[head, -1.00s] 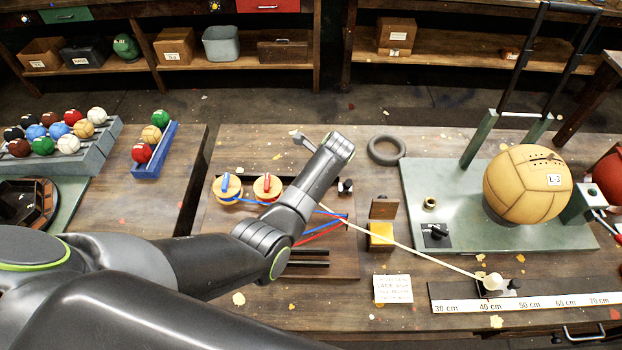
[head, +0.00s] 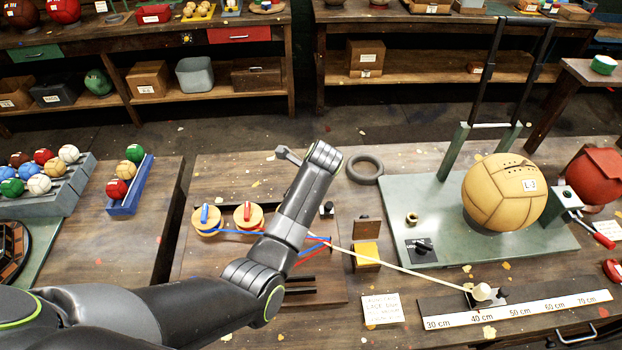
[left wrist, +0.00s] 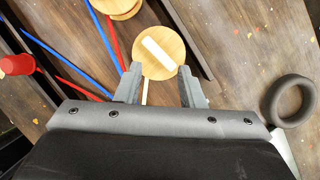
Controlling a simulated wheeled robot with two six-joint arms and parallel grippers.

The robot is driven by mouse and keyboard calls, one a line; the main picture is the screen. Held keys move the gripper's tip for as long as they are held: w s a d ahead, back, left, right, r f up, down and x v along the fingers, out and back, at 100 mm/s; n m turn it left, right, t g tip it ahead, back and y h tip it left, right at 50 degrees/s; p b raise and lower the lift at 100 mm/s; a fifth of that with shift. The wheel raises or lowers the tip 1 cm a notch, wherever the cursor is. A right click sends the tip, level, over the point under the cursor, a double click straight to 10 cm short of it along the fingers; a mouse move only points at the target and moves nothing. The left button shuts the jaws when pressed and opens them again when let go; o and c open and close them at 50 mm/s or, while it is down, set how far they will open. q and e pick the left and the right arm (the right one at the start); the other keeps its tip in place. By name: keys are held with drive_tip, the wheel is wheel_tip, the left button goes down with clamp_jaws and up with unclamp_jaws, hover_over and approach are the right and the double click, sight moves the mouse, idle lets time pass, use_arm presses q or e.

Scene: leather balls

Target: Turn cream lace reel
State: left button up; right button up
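The cream lace reel (left wrist: 163,47) shows in the left wrist view as a round wooden disc with a cream bar handle across its top. My left gripper (left wrist: 160,86) is open, its two fingers apart at the reel's near edge, with the handle ahead of the gap. A strip of cream lace (left wrist: 145,92) runs from the reel between the fingers. In the head view my left arm hides this reel and the fingers. The cream lace (head: 405,267) emerges from behind the arm and runs to a cream-topped peg (head: 482,292) by the ruler. My right gripper is not in view.
The blue-handled reel (head: 206,220) and red-handled reel (head: 248,216) sit left of my arm, with blue and red laces. A dark ring (head: 365,169) lies behind. A yellow block (head: 367,255), a ruler (head: 520,309) and a leather ball (head: 504,192) on a green stand are to the right.

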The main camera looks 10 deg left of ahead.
use_arm(q)
drive_tip(key=b+v, duration=0.1)
drive_tip(key=v, duration=1.1)
drive_tip(key=shift+b, duration=0.3)
drive_tip(key=shift+f, duration=0.1)
